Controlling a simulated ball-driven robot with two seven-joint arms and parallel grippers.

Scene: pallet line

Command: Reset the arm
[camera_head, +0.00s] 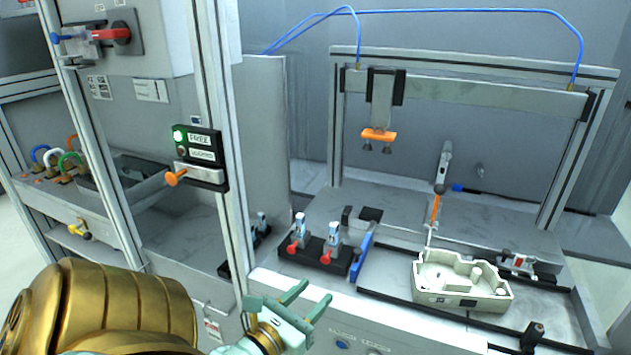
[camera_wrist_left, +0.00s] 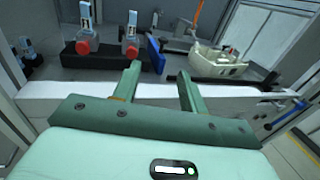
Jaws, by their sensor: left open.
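My left gripper (camera_head: 309,299) is green and open, with nothing between its fingers. In the head view it is in front of the machine's front edge, below the black block with red-tipped clamps. In the left wrist view its two fingers (camera_wrist_left: 157,83) point toward the bench, apart from the things on it. My gold left arm (camera_head: 115,310) comes in from the lower left. My right gripper is in neither view.
A white housing (camera_head: 462,280) sits between black rails, also in the wrist view (camera_wrist_left: 218,62). The clamp block (camera_head: 314,257) stands left of it. A frame post (camera_head: 220,130) carries a FREE panel (camera_head: 198,140) with an orange knob. An orange-barred tool (camera_head: 379,135) hangs behind.

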